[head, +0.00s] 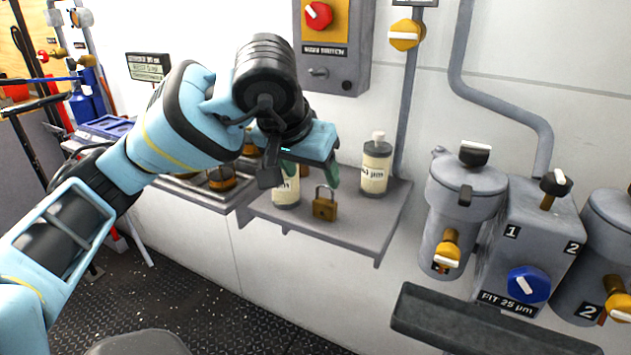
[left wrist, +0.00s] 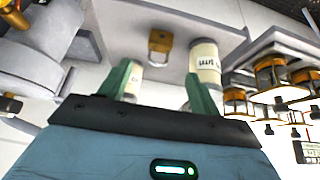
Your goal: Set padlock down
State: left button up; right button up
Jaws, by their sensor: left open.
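The brass padlock (head: 325,207) stands upright on the grey wall shelf (head: 385,222), its shackle up, between two labelled bottles. In the left wrist view the padlock (left wrist: 160,41) shows beyond the fingers, apart from them. My left gripper (head: 308,176) is open and empty, above and behind the padlock in the head view; its green fingers (left wrist: 161,88) stand wide apart in the left wrist view. My right gripper is not in view.
One bottle (head: 375,165) stands at the shelf's right; another (head: 286,190) is partly hidden by my left gripper. A tray with brass-coloured items (head: 222,180) adjoins left. Filter housings (head: 465,205) stand right. A switch box (head: 333,75) hangs above.

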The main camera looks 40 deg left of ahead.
pick_arm(q)
jog(key=shift+v, duration=0.85)
